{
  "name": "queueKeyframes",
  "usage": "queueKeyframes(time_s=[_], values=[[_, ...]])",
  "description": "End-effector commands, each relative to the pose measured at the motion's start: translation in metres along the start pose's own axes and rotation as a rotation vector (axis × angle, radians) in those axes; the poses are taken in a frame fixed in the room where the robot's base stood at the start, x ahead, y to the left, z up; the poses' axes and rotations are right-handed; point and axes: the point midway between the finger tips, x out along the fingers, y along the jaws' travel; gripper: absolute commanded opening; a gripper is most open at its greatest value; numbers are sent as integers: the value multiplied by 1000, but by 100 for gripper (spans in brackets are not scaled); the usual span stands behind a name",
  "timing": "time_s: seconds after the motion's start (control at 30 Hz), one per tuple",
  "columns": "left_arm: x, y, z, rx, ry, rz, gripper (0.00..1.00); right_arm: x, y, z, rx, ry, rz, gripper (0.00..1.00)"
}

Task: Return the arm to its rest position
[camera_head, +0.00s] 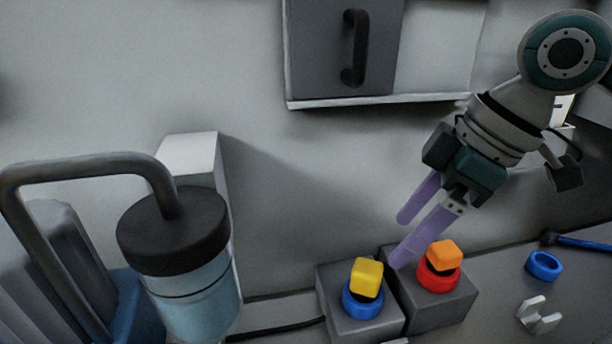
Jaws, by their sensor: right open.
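My right gripper (408,240) reaches in from the upper right with its two purple fingers apart and nothing between them. Its fingertips are above and just behind two grey blocks, close to the one on the right. The left grey block (377,328) carries a blue ring (362,304) with a yellow piece (367,276) on it. The right grey block (447,312) carries a red ring (437,279) with an orange piece (444,254) on it. I cannot tell whether a fingertip touches the right block. My left gripper is not in view.
A blue-grey cylinder with a black cap (172,230) and a bent grey pipe stands at the left front. A grey cabinet with a dark handle (354,48) is on the wall.

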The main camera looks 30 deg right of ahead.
Motion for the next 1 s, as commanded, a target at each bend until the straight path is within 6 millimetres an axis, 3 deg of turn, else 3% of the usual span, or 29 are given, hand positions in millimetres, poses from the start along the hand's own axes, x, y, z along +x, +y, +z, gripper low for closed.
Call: queueKeyframes(time_s=[0.27,0.37,0.47,0.57,0.7,0.87,1.0], values=[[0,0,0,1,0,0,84,0,0,0,-1,0,0,79],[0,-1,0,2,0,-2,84,6,-8,0,-8,-2,-8,79],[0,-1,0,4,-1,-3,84,22,-40,0,-28,-4,-32,79],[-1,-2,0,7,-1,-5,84,39,-89,2,-20,7,-44,79],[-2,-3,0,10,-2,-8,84,42,-135,9,93,22,4,79],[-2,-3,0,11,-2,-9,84,30,-154,32,285,-2,94,79],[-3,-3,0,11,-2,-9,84,13,-162,62,475,-59,186,79]])
